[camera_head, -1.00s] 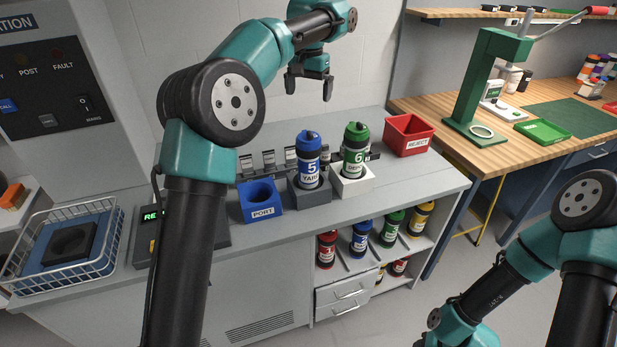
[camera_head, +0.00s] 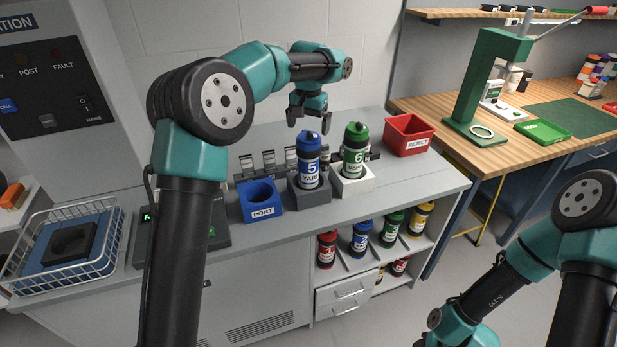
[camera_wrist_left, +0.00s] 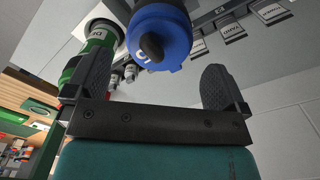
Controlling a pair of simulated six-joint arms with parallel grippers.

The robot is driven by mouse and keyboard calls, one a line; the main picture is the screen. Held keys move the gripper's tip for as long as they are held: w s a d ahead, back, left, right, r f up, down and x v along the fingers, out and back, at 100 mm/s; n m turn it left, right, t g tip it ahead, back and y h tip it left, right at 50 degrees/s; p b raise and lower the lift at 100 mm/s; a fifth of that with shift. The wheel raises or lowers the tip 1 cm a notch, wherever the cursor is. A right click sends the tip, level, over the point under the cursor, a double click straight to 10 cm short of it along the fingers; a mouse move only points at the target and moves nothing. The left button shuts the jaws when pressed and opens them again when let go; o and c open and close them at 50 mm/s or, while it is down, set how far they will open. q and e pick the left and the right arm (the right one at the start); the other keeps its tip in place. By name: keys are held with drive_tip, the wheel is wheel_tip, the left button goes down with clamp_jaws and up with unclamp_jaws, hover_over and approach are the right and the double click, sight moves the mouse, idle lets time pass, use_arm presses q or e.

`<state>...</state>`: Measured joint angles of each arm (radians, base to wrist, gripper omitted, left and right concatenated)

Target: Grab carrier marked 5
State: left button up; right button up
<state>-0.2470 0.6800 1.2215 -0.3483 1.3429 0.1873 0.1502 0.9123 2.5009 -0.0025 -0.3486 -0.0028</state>
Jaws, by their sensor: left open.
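The carrier marked 5 (camera_head: 308,168) is a blue and black canister with a white label, upright in a dark grey block (camera_head: 312,195) on the counter. My left gripper (camera_head: 308,118) is open and empty, pointing down just above the carrier's cap. In the left wrist view, the blue cap (camera_wrist_left: 158,38) shows between the two open fingers, which look apart from it. The green carrier marked 6 (camera_head: 354,158) stands upright in a white block to the right. My right gripper is not clearly visible; only the right arm shows at lower right.
A blue PORT block (camera_head: 262,202) with an empty hole is left of the carrier. A red REJECT bin (camera_head: 408,135) sits to the right. A row of small labelled tags (camera_head: 268,160) is behind. A wire basket (camera_head: 68,240) is at far left.

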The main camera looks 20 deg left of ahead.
sight(308, 139)
use_arm(q)
drive_tip(key=shift+f, duration=2.6)
drive_tip(key=c, duration=1.2)
